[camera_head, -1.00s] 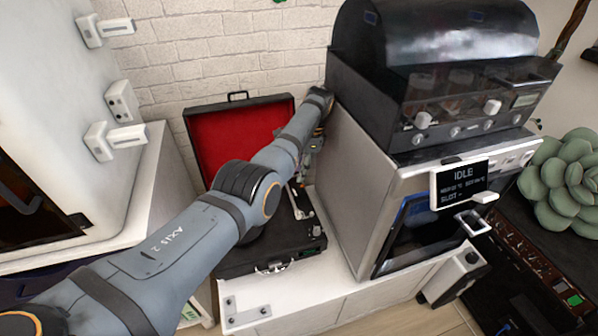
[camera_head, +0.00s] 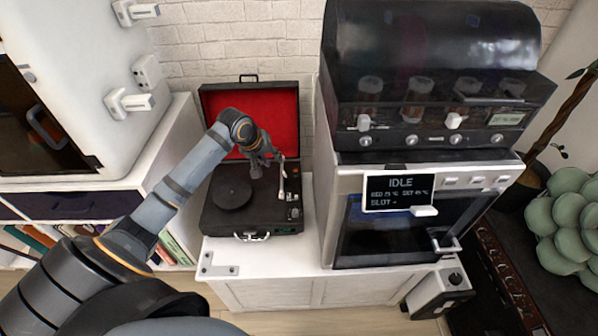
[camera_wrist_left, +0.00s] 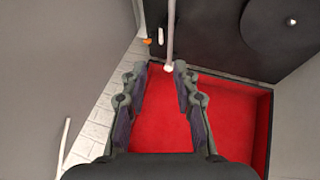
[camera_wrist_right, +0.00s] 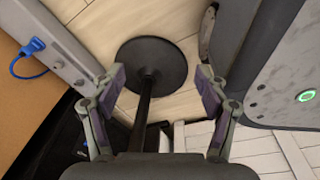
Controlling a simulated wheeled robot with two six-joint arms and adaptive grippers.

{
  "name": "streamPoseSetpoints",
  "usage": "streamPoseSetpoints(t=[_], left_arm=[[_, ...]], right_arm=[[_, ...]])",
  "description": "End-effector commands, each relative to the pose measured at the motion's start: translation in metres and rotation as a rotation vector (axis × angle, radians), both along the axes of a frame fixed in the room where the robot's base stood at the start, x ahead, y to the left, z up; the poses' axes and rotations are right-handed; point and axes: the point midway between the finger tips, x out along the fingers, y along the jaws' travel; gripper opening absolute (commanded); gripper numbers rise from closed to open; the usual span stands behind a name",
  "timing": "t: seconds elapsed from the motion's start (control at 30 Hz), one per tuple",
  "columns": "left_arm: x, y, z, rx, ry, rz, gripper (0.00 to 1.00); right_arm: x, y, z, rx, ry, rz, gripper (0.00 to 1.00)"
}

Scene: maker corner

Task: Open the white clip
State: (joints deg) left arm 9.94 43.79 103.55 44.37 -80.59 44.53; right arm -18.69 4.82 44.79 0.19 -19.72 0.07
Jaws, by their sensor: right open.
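The record player (camera_head: 225,222) stands open on the white cabinet, its red-lined lid up against the wall. Its pale tonearm (camera_head: 282,185) lies along the right of the platter and also shows in the left wrist view (camera_wrist_left: 170,30). A small white piece beside the tonearm (camera_wrist_left: 161,33) may be the white clip; it is too small to tell whether it is open or shut. My left gripper (camera_wrist_left: 160,68) is open, fingers apart, over the player; the tonearm's end shows between its fingertips. My right gripper (camera_wrist_right: 158,70) is open and empty, away from the player.
A steel-and-black machine (camera_head: 410,175) with an IDLE display stands close on the right. A white cabinet with handles (camera_head: 75,75) is on the left. A round black stand base (camera_wrist_right: 150,65) is on the floor below my right gripper.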

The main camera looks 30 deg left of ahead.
Motion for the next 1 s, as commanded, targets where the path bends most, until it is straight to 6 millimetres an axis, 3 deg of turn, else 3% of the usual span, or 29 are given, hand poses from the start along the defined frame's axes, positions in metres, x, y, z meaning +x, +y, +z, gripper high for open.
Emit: streamPoseSetpoints(t=[0.23, 0.7, 1.0], left_arm=[[0.000, -0.004, -0.006, -0.016, -0.003, 0.008, 0.29], [0.043, -0.009, -0.083, -0.014, -0.002, 0.007, 0.29], [0.048, -0.009, -0.091, -0.009, -0.001, 0.006, 0.29]], right_arm=[[0.002, 0.001, -0.002, 0.001, -0.001, -0.001, 0.74], [0.042, 0.002, -0.001, 0.002, -0.017, -0.001, 0.74], [0.046, 0.002, 0.002, 0.002, -0.017, -0.001, 0.74]])
